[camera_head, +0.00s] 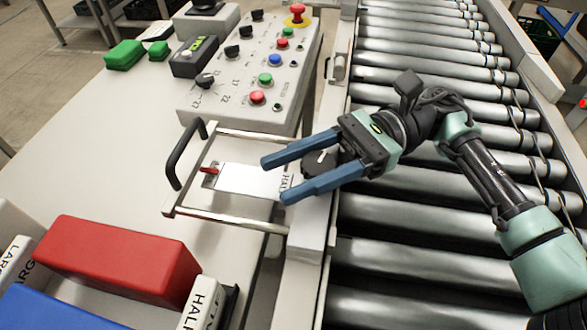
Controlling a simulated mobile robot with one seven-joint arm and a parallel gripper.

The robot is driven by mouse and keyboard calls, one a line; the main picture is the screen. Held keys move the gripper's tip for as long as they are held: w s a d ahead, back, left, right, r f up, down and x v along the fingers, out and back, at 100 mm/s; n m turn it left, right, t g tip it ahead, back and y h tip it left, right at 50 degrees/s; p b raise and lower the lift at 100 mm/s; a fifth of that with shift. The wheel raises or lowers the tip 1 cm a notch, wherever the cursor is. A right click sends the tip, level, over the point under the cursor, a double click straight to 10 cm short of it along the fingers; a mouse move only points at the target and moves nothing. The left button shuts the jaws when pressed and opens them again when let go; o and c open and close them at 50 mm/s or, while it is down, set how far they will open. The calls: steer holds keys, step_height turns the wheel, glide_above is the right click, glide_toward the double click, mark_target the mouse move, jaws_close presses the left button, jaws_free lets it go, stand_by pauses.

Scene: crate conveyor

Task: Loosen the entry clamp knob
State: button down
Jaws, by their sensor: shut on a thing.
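The black entry clamp knob (320,161) with a pale pointer mark shows between the blue fingers of my gripper (276,180). It sits on the pale side rail of the conveyor, beside a partly hidden label. My gripper is shut on the knob, with one finger on each side and the fingertips reaching past it to the left. The fingers and the gripper body hide part of the knob and its base.
A metal frame with a black handle (184,154) and a small red lever (209,170) lies left of my gripper. A control panel (210,105) stands behind it. Conveyor rollers (400,238) run on the right. A red block (118,258) lies at the front left.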

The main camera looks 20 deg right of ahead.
steer(key=shift+s+g, duration=0.1)
steer(key=shift+g, duration=0.2)
steer(key=shift+c, duration=1.4)
jaws_free()
